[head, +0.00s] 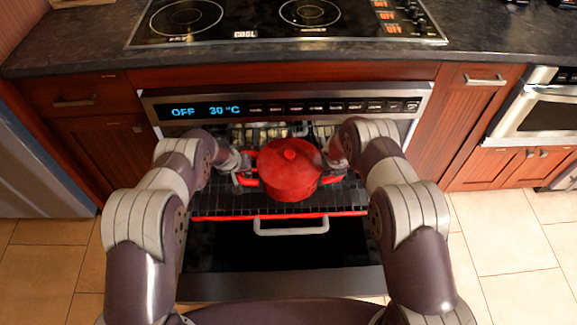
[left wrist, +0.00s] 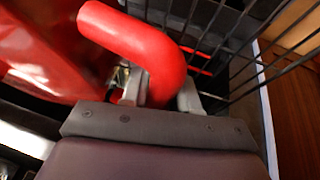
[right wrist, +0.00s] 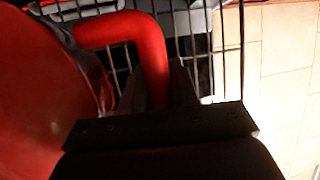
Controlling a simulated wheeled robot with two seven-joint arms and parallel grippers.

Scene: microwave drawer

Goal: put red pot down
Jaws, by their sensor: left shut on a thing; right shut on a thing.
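The red pot (head: 288,172) with its lid on is upright at the pulled-out oven rack (head: 230,206). Whether its base touches the rack wires is hidden. My left gripper (head: 243,178) is shut on the pot's left handle, which shows as a red bent bar in the left wrist view (left wrist: 140,45). My right gripper (head: 333,175) is shut on the right handle, which shows as a red bar in the right wrist view (right wrist: 130,35). Rack wires show close by the handles in both wrist views.
The open oven door (head: 285,285) lies below the rack, with a grey handle (head: 290,230) at the front. The control panel (head: 290,107) reads OFF and 30 °C above the opening. A cooktop (head: 280,22) is on the counter behind. Cabinets stand on both sides.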

